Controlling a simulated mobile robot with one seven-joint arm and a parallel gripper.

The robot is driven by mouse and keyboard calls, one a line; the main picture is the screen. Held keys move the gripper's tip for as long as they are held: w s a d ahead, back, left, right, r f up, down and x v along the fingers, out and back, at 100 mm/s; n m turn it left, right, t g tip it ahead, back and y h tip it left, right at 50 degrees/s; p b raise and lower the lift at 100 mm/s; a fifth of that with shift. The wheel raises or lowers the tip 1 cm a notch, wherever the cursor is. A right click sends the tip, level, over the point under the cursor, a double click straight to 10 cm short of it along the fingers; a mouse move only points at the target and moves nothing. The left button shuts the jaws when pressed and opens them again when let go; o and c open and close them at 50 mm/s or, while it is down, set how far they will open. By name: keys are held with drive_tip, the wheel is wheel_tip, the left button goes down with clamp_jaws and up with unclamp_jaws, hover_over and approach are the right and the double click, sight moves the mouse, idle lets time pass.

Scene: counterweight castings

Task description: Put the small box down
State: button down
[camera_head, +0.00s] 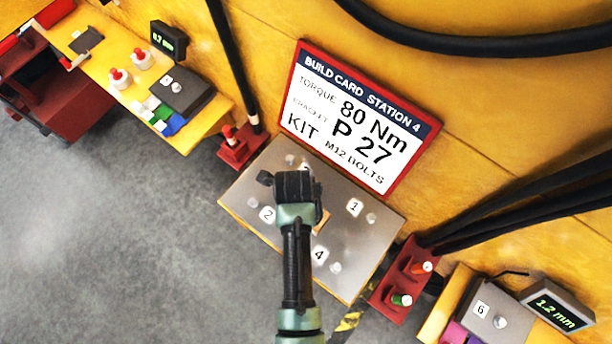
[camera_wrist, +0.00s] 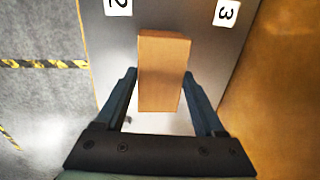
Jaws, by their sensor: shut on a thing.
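The small box (camera_wrist: 163,72) is a plain tan-orange block. In the wrist view it stands between the two fingers of my gripper (camera_wrist: 160,74), which is shut on it. In the head view my gripper (camera_head: 291,186) is over the grey metal plate (camera_head: 247,187), and only a sliver of the box (camera_head: 322,222) shows beside my wrist. The plate carries number labels 1, 2 and 4 in the head view, and 2 and 3 in the wrist view. I cannot tell whether the box touches the plate or is held above it.
A build card sign (camera_head: 352,117) stands behind the plate. Red blocks with posts (camera_head: 404,279) and (camera_head: 241,147) flank it. A yellow bench with a dark scale (camera_head: 178,93) is at upper left, another display (camera_head: 557,307) at lower right. Black hoses hang behind. Grey floor is open at left.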

drive_tip(key=shift+f, duration=0.65)
drive_tip(key=shift+f, duration=0.15)
unclamp_jaws()
wheel_tip(320, 180, up, 12)
drive_tip(key=s, duration=0.1)
drive_tip(key=shift+a+b, duration=0.4)
